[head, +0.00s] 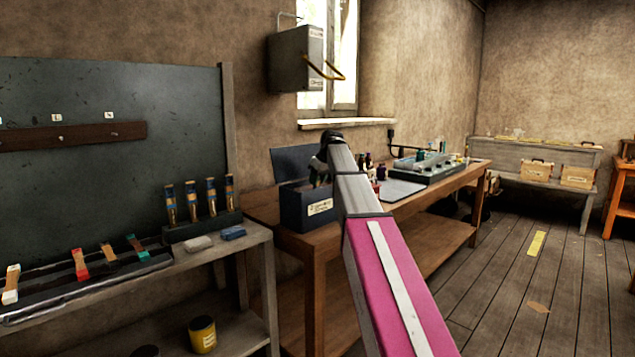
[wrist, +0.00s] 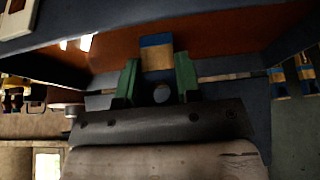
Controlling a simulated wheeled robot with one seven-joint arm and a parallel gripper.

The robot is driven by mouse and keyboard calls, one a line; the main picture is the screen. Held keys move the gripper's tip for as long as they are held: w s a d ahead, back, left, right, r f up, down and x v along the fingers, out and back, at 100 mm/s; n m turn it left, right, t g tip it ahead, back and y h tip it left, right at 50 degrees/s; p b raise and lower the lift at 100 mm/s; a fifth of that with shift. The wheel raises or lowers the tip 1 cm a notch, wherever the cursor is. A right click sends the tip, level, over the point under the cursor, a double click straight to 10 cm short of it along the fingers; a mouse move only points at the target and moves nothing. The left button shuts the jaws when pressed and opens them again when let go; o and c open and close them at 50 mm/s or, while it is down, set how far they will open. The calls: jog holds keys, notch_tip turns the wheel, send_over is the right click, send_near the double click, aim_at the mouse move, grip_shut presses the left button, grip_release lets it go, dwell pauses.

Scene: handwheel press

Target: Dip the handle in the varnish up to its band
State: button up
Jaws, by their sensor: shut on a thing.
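In the wrist view my gripper (wrist: 157,70) has two green fingers shut on a handle (wrist: 157,54) with blue and tan bands. The handle's far end is hidden. Behind it lies a reddish-brown surface (wrist: 225,45) framed by dark blue-grey walls; I cannot tell whether it is the varnish. In the head view my arm reaches to a dark open-topped box (head: 297,211) with a white label on the wooden table. My gripper is at this box, mostly hidden by the arm, so the handle's depth is unclear.
Several banded handles (head: 191,200) stand in a rack on the left shelf, beside several coloured brushes (head: 81,263). A yellow tin (head: 203,335) is below. A grey tray (head: 428,168) and bottles stand right of the box. The plank floor (head: 510,285) at right is mostly clear.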

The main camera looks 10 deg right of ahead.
notch_tip(320, 180, up, 14)
jog(key=shift+r, duration=0.15)
dwell(3.0)
dwell(4.2)
